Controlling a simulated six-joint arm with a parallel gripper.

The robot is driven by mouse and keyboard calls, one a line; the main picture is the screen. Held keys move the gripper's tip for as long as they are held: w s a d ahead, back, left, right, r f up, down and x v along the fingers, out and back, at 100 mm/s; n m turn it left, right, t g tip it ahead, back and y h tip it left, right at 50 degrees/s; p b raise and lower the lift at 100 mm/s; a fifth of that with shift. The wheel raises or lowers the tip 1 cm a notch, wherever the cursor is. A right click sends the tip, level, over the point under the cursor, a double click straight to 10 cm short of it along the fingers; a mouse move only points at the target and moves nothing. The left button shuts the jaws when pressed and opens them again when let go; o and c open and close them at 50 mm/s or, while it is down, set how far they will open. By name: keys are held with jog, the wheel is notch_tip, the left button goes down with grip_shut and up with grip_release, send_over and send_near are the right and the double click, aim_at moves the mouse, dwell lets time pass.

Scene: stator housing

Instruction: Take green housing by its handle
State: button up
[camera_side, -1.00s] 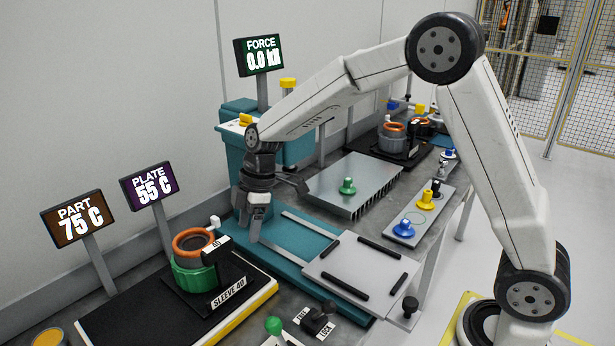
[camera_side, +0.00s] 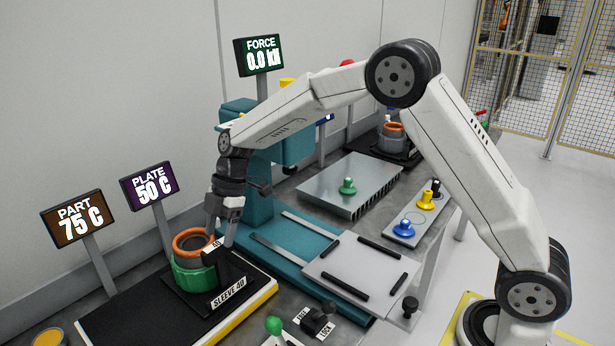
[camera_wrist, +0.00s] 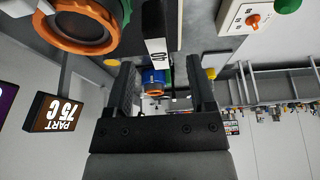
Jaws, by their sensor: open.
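The green housing (camera_side: 193,279), with an orange ring (camera_side: 192,240) on top, stands upright on the black plate (camera_side: 241,263) marked SLEEVE 40. My gripper (camera_side: 222,238) is open, pointing down close to the handle. Nothing is visibly held. I cannot tell whether a finger touches the handle.
The PART 75 C sign (camera_side: 76,212) and PLATE 50 C sign (camera_side: 149,185) stand behind and left of the housing. A teal press (camera_side: 262,195) with a flat base is to the right. A green knob (camera_side: 274,325) and black lever (camera_side: 316,321) are in front.

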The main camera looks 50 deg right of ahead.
aim_at(216, 244)
jog(key=shift+a+f, duration=0.1)
jog(key=shift+f, duration=0.1)
jog(key=shift+x, duration=2.5)
grip_shut()
jog(key=shift+w, duration=0.1)
jog(key=shift+w+r, duration=0.1)
jog(key=shift+r, duration=0.05)
